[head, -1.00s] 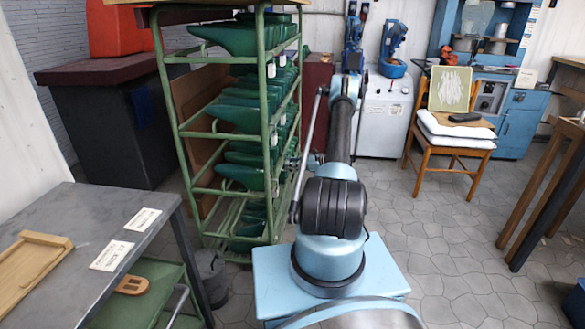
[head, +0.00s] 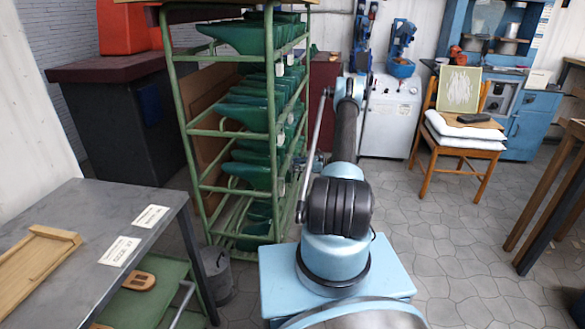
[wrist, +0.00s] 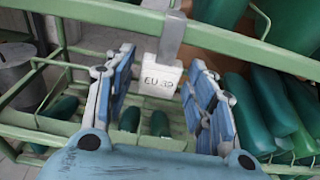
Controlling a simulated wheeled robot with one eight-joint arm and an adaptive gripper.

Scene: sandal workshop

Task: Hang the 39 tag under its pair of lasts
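A white tag marked EU 39 (wrist: 162,80) hangs upright from a grey strip (wrist: 172,35) over a green rail (wrist: 225,40) in the wrist view. My gripper (wrist: 162,68) is open, with one blue-padded finger on each side of the tag and a visible gap to it on both sides. Green lasts (wrist: 270,110) stand close together to the right of the tag. In the head view, the green rack (head: 276,140) holds several rows of green lasts (head: 245,115). My gripper is mostly hidden behind my arm there, beside the rack.
Small dark green lasts (wrist: 130,118) sit on a lower level in the wrist view. A grey table (head: 85,215) with a wooden tray (head: 35,262) and two printed cards (head: 119,251) stands at left. A chair (head: 462,140) stands at right. Open floor (head: 440,235) lies right of my base.

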